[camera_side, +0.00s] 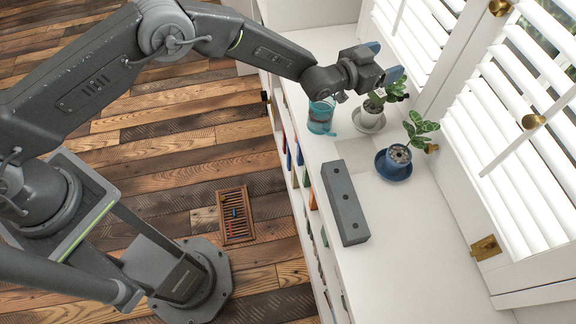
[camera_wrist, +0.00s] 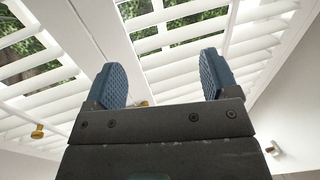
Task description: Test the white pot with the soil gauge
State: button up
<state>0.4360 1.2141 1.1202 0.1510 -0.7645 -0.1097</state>
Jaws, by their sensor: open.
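My gripper (camera_side: 386,59) is open above and behind the white pot (camera_side: 370,119), level with the window. In the wrist view, its two blue ribbed fingers (camera_wrist: 163,84) stand wide apart with nothing between them. The white pot holds a leafy plant (camera_side: 376,102) and stands on a white saucer on the sill. A small pale object shows among its leaves; I cannot tell whether it is the soil gauge.
A blue pot (camera_side: 397,157) with a plant stands on a blue saucer (camera_side: 384,168), near the white pot. A teal translucent vessel (camera_side: 320,117) stands left of the white pot. Louvred shutters (camera_side: 520,120) border the sill. The front sill (camera_side: 410,270) is clear.

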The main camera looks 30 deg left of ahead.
jog(key=s+a+r+m+g+h, duration=0.1)
jog(key=s+a+r+h, duration=0.15)
jog(key=s+a, duration=0.45)
jog(key=s+a+r+m+g+h, duration=0.1)
jog(key=s+a+r+m+g, duration=0.15)
jog(key=s, duration=0.95)
jog(key=shift+n+t, duration=0.35)
jog(key=shift+t, duration=0.1)
jog(key=d+f, duration=0.3)
jog(key=f, duration=0.2)
jog(key=s+d+f, duration=0.1)
jog(key=d+f, duration=0.3)
jog(key=f, duration=0.2)
jog(key=d+f, duration=0.4)
jog(key=f, duration=0.1)
jog(key=shift+s+f, duration=0.35)
jog(key=v, duration=1.2)
jog(key=shift+w+f, duration=0.15)
jog(key=shift+f, duration=0.2)
notch_tip(320, 180, up, 9)
